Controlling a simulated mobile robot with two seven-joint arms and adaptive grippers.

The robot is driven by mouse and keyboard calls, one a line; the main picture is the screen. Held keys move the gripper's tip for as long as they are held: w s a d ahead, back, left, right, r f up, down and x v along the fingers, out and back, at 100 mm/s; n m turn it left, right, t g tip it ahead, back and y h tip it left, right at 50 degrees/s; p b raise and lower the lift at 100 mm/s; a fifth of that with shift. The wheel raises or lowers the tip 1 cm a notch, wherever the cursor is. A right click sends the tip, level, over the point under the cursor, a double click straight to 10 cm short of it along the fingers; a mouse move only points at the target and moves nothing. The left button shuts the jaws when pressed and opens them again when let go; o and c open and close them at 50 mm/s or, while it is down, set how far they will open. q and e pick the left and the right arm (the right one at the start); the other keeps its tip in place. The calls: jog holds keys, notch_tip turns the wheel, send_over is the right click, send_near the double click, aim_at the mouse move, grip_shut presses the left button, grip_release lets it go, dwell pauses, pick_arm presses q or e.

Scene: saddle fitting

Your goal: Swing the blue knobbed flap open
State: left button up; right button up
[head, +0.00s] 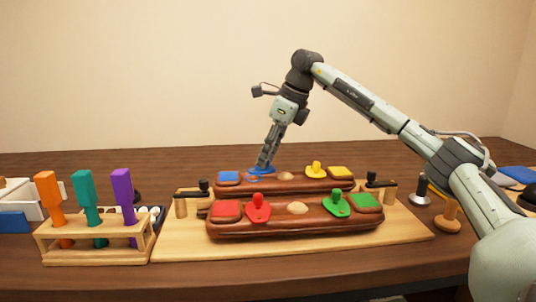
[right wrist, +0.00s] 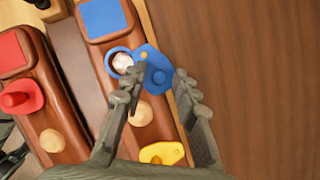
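The blue knobbed flap (head: 262,170) is on the rear brown wooden piece, right of the blue square pad (head: 228,177). In the right wrist view the blue flap (right wrist: 155,62) sits to the side of a blue-rimmed opening (right wrist: 119,61), where a pale lump shows. My right gripper (head: 265,163) points down at the flap from above. In the wrist view its two fingertips (right wrist: 158,75) stand apart on either side of the blue knob, with gaps visible; I see no clear contact.
Red (head: 258,208), green (head: 337,205) and yellow (head: 316,171) knobbed flaps sit nearby on the two brown pieces, which rest on a pale board (head: 180,248). A wooden rack (head: 90,249) with coloured handles stands left. Bare table lies behind the rear piece.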

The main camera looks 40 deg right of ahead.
jog(key=shift+r, duration=0.1)
jog(key=v, duration=1.2)
dwell(0.4)
